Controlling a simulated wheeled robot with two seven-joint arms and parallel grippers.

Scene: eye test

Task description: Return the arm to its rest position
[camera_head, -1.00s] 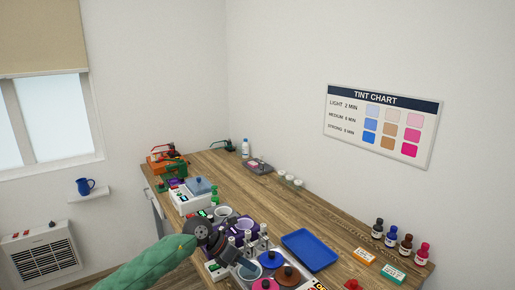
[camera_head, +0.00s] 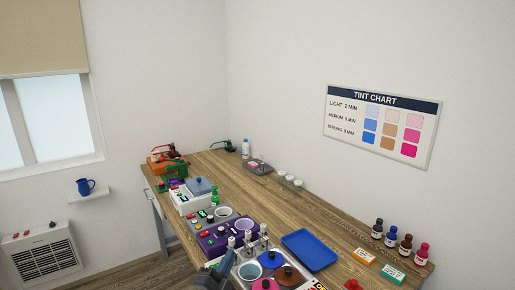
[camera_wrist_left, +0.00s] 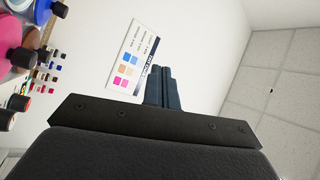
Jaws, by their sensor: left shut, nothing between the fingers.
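My left gripper (camera_head: 224,268) shows only in part at the bottom edge of the head view, in front of the near end of the wooden bench (camera_head: 262,205). In the left wrist view its two dark fingers (camera_wrist_left: 164,88) are together with nothing between them. They point up toward the bare wall, beside the tint chart (camera_wrist_left: 124,60). The rest of the left arm is out of the head view. My right gripper shows in neither view.
On the bench stand a blue tray (camera_head: 309,250), a purple unit (camera_head: 217,240) with a grey pot, a white box with a blue-grey lid (camera_head: 199,187) and several dye bottles (camera_head: 405,244). A wall heater (camera_head: 43,254) is at the left. Open floor lies between heater and bench.

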